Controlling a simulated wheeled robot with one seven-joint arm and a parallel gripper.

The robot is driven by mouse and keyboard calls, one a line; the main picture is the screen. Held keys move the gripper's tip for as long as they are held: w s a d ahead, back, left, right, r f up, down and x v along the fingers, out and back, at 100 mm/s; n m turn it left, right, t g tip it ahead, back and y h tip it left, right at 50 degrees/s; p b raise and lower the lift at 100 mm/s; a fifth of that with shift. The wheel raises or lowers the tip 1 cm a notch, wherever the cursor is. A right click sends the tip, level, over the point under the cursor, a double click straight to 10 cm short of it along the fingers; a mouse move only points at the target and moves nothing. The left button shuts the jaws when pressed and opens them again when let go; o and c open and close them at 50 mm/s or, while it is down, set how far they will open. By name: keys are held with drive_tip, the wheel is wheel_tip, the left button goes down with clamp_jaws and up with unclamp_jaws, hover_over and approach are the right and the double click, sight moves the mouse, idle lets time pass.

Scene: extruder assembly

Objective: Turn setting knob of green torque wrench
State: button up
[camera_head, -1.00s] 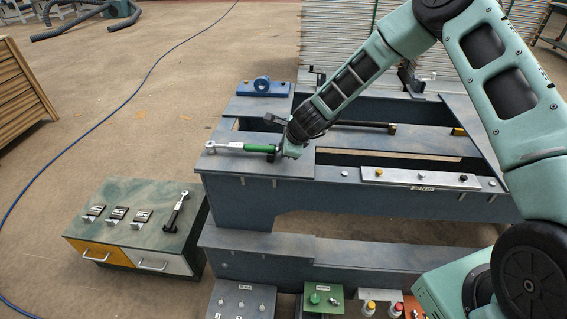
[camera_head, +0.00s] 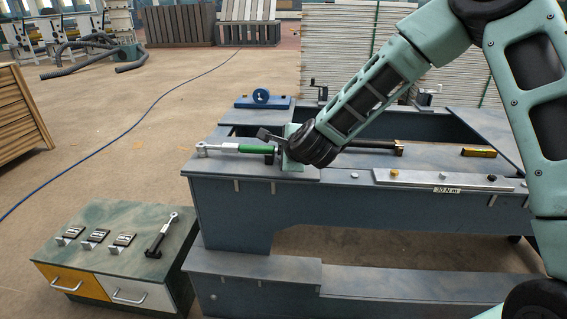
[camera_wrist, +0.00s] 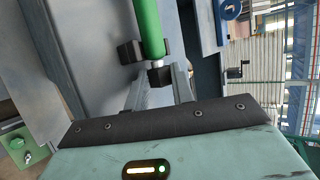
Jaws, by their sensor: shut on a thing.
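The green torque wrench (camera_head: 254,150) lies along the top of the grey-blue bench, its silver ring head to the left and its green handle to the right. My gripper (camera_head: 278,151) is at the right end of the handle and partly hides it in the head view. In the wrist view the green handle (camera_wrist: 147,22) runs down between dark blocks to a black end piece near my fingers (camera_wrist: 158,78). My gripper is shut on the knob end of the wrench. The exact contact on the knob is hard to see.
A metal bar (camera_head: 440,181) with small coloured knobs and a "30 N m" label lies right of my gripper. A blue bracket (camera_head: 262,101) stands behind the wrench. A low cabinet (camera_head: 122,262) at lower left carries a black-handled wrench (camera_head: 161,238) and several small metal parts.

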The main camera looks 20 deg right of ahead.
drive_tip(key=shift+t+b, duration=0.3)
drive_tip(key=shift+b, duration=0.35)
drive_tip(key=o, duration=1)
drive_tip(key=shift+s+f, duration=0.1)
drive_tip(key=shift+f, duration=0.05)
drive_tip(key=shift+s+f, duration=0.1)
drive_tip(key=shift+f, duration=0.05)
